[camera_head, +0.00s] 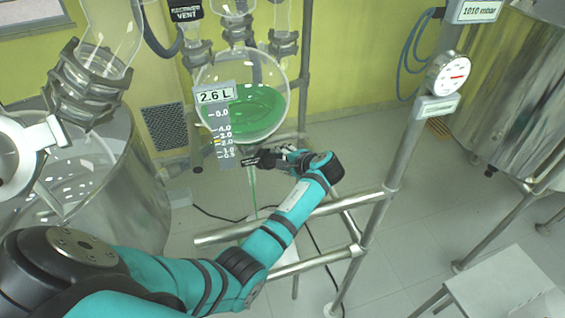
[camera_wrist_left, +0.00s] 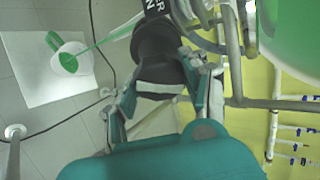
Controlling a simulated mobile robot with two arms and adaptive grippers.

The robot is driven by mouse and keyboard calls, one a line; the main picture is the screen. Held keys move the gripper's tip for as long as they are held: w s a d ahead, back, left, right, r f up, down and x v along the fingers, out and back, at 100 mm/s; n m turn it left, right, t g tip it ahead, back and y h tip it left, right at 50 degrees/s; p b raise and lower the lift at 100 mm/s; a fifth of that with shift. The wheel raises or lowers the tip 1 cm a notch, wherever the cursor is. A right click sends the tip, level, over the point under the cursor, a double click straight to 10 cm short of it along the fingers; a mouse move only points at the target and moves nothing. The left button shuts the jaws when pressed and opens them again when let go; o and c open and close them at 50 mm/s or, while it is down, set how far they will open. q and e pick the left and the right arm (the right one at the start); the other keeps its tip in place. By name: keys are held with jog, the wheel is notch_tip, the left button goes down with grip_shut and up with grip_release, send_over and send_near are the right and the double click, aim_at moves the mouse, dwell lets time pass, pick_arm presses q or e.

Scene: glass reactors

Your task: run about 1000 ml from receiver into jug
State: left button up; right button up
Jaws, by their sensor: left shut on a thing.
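The receiver (camera_head: 272,98) is a round glass flask with green liquid in its lower part; its sign reads 2.6 L. It shows partly at the top right of the left wrist view (camera_wrist_left: 292,30). My left gripper (camera_head: 283,158) is below the flask, shut on a black drain valve handle (camera_wrist_left: 158,45), which is between its fingers in the wrist view. A thin green stream (camera_head: 253,190) falls below the valve. In the wrist view it reaches the jug (camera_wrist_left: 75,58), a pale vessel with green in it. The jug is hidden in the head view. My right gripper is out of view.
The jug stands on a white square surface (camera_wrist_left: 35,90). Metal frame rails (camera_head: 310,216) and a post with a gauge (camera_head: 448,75) stand right of the receiver. A steel vessel (camera_head: 120,165) is at left. A dark cable (camera_head: 215,214) lies on the floor.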

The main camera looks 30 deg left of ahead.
pick_arm(q)
jog(key=shift+n, duration=0.5)
jog(key=o, duration=1.2)
jog(key=v, duration=1.2)
jog(key=shift+s+d+f, duration=0.1)
